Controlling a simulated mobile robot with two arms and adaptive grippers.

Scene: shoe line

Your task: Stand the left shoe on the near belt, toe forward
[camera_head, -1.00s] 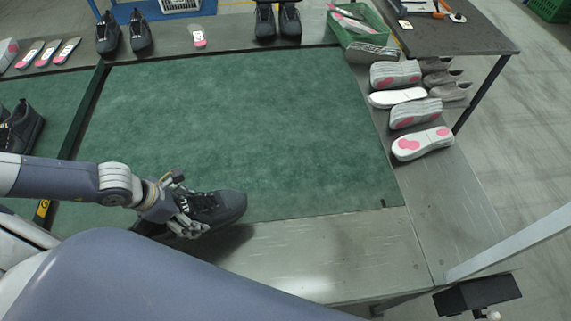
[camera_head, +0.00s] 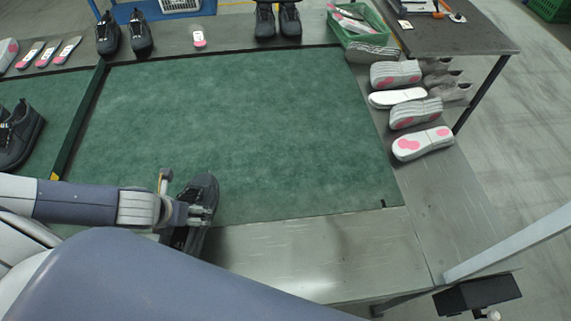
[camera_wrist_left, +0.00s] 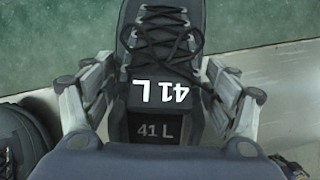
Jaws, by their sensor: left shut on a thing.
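The left shoe (camera_head: 204,188) is dark grey with black laces. In the left wrist view its tongue and insole are marked "41 L" (camera_wrist_left: 160,92). My left gripper (camera_head: 203,213) is shut on it, one finger on each side of the shoe, as the left wrist view (camera_wrist_left: 160,95) shows. The shoe's toe points away from me, over the near edge of the green belt (camera_head: 260,130). Its heel is partly hidden by my arm. I cannot tell whether the sole touches the surface. My right gripper is not in view.
A dark shoe (camera_wrist_left: 18,145) shows at the wrist view's lower left. More dark shoes (camera_head: 18,135) stand left of the dark divider (camera_head: 80,125). Pale soles (camera_head: 415,110) line the right side, by a green crate (camera_head: 360,25). The middle of the belt is clear.

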